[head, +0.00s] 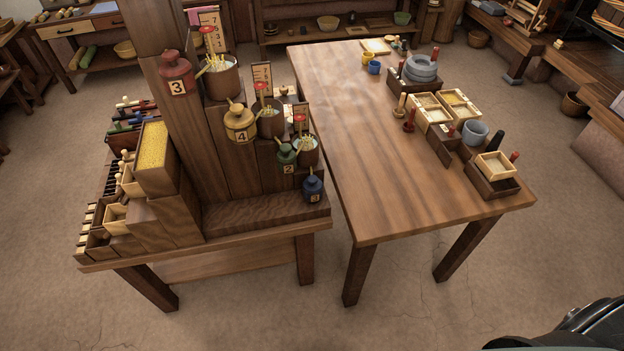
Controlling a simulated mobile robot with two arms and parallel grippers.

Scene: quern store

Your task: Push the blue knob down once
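A small dark blue jar-shaped piece with a knob top (312,188) stands upright at the front right end of the left table's stepped wooden stand. It bears a pale number label too small to read surely. It is the lowest of several such pieces: a green one marked 2 (286,155), a yellow one marked 4 (239,124) and a red one marked 3 (176,75) stand higher up to the left. Nothing touches the blue one from above. Neither of my grippers is in view.
Pots of pale sticks (306,152) stand close beside the coloured pieces. A long right table (400,190) holds trays, grey stones and small blue and yellow cups (374,67); its near left part is bare. A floor gap separates the tables. Open floor lies in front.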

